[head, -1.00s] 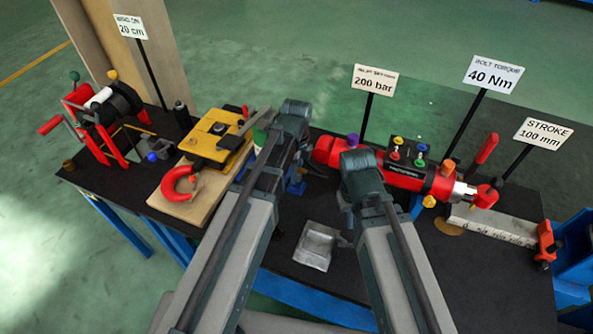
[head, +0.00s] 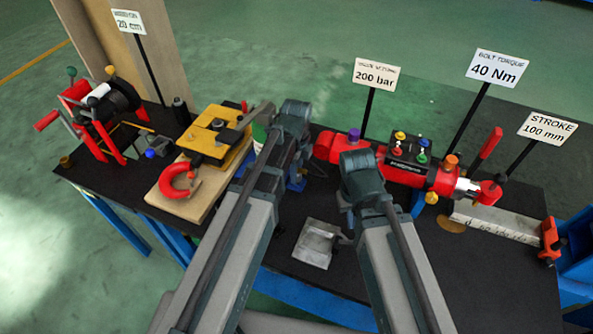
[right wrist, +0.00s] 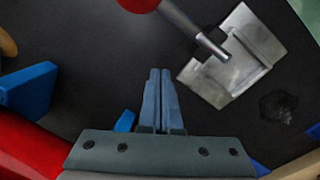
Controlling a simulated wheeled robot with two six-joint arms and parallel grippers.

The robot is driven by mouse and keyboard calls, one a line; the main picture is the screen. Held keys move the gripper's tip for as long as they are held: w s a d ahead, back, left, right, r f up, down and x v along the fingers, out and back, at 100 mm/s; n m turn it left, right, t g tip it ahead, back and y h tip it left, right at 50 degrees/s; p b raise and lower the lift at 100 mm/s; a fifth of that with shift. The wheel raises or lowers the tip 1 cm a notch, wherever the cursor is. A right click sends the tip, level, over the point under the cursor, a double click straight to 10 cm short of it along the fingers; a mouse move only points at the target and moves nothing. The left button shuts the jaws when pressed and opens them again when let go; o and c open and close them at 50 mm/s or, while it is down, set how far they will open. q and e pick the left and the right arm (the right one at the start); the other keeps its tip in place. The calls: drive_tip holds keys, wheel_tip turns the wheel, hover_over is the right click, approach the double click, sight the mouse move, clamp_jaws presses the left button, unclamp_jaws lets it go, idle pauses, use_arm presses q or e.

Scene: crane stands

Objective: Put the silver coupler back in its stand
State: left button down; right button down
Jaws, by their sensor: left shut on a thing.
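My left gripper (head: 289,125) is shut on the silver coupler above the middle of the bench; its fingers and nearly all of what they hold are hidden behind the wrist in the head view. A blue piece (head: 296,181) shows just beside that wrist; I cannot tell whether it is the coupler's stand. My right gripper (head: 355,185) is over the bench between the red cylinder and a silver tray. In the right wrist view its two fingers (right wrist: 160,72) are together with nothing between them.
The silver tray (head: 312,252) lies near the front edge; in the right wrist view a metal rod (right wrist: 212,46) reaches over it. The red cylinder (head: 405,176) with coloured knobs lies behind. A yellow clamp (head: 212,140) on a wooden board and a red winch (head: 78,100) stand left. Sign posts rise behind.

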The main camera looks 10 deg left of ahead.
use_arm(q)
drive_tip(key=shift+f, duration=0.3)
use_arm(e)
drive_tip(key=shift+f, duration=0.3)
use_arm(q)
drive_tip(key=c, duration=0.9)
unclamp_jaws()
use_arm(e)
drive_tip(key=shift+f, duration=0.1)
use_arm(q)
drive_tip(key=o, duration=0.5)
drive_tip(key=shift+r, duration=0.1)
wheel_tip(320, 180, up, 5)
drive_tip(key=p, duration=0.4)
drive_tip(key=shift+p, duration=0.4)
use_arm(e)
wheel_tip(320, 180, up, 5)
drive_tip(key=shift+r, duration=0.15)
drive_tip(key=shift+r, duration=0.1)
use_arm(q)
wheel_tip(320, 180, up, 14)
drive_tip(key=p, duration=1.3)
drive_tip(key=shift+p, duration=0.35)
use_arm(e)
wheel_tip(320, 180, up, 14)
drive_tip(key=shift+f, duration=0.25)
